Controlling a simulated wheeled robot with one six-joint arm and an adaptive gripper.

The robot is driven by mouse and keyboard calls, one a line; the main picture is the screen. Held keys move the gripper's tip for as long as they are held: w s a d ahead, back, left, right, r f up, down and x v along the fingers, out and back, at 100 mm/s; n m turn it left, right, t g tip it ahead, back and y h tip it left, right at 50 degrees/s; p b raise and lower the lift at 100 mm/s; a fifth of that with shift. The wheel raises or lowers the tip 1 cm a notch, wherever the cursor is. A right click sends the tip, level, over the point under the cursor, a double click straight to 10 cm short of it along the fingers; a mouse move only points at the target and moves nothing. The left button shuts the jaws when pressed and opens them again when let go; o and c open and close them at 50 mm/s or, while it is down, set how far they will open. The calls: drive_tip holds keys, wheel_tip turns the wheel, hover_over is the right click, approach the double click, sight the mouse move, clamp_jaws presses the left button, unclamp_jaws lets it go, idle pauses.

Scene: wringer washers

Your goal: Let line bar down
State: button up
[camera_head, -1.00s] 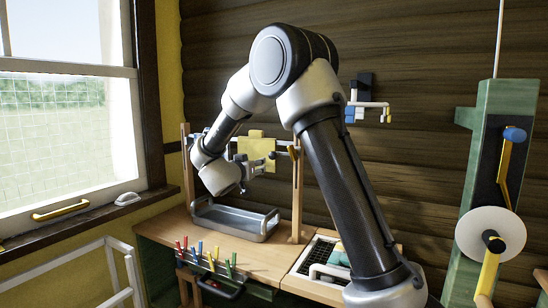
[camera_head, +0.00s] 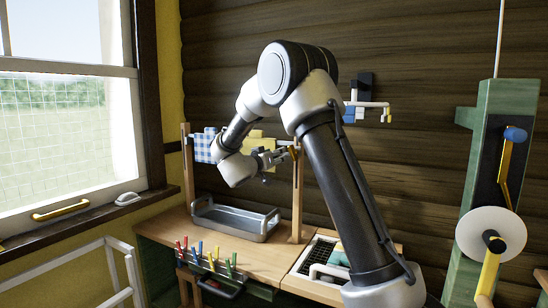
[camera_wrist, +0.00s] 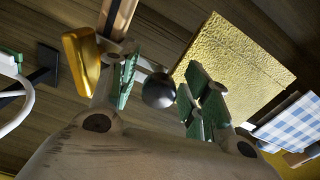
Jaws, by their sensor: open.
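In the head view, the line bar runs between two wooden posts above the bench, mostly hidden by my arm. A blue checked cloth (camera_head: 203,147) and a yellow cloth (camera_head: 262,143) hang along it; both also show in the wrist view, the yellow one (camera_wrist: 238,62) nearer. My gripper (camera_head: 272,158) is beside the right post (camera_head: 298,195), near its upper end. In the wrist view my gripper (camera_wrist: 165,90) is open, with green finger pads. A black round knob (camera_wrist: 158,90) appears between the pads; contact cannot be told. A gold-coloured piece (camera_wrist: 79,61) is left of the left finger.
A metal tray (camera_head: 231,223) sits on the bench below the bar. Several coloured pegs (camera_head: 206,257) line the bench's front edge. A green post (camera_head: 490,100) with a white disc (camera_head: 470,235) and cranks stands at right. A small bracket (camera_head: 370,104) is on the wall.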

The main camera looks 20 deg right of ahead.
drive_tip(key=shift+c, duration=0.5)
clamp_jaws()
wheel_tip(320, 180, down, 13)
drive_tip(key=shift+f, duration=0.15)
drive_tip(key=shift+o, duration=0.5)
unclamp_jaws()
drive_tip(key=shift+a, duration=0.1)
drive_tip(key=v, duration=1.2)
